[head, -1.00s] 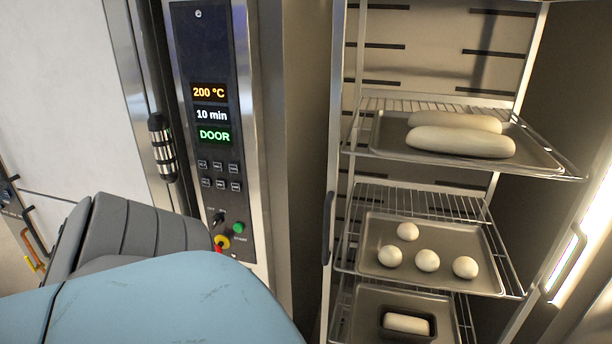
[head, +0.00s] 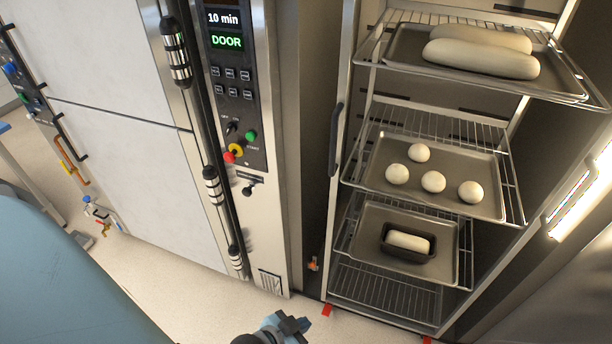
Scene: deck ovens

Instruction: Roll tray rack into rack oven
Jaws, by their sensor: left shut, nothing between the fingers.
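The tray rack (head: 345,190) stands upright to the right of the control panel, in or at the mouth of a metal-walled bay. It holds trays on wire shelves: an upper tray (head: 405,42) with two long loaves, a middle tray (head: 375,178) with several dough balls, and a lower tray (head: 365,225) with a loaf tin. A black handle (head: 335,140) is on its left post. The rack oven's panel (head: 262,150) reads "10 min" and "DOOR". My left gripper (head: 298,326) is low at the bottom edge, shut and empty, apart from the rack. My right gripper is out of view.
A white door panel (head: 140,170) with a long vertical bar handle (head: 200,120) is left of the controls. Red floor marks (head: 327,309) lie by the rack's base. A bright light strip (head: 580,190) is at right. Pale floor (head: 200,300) is clear in front.

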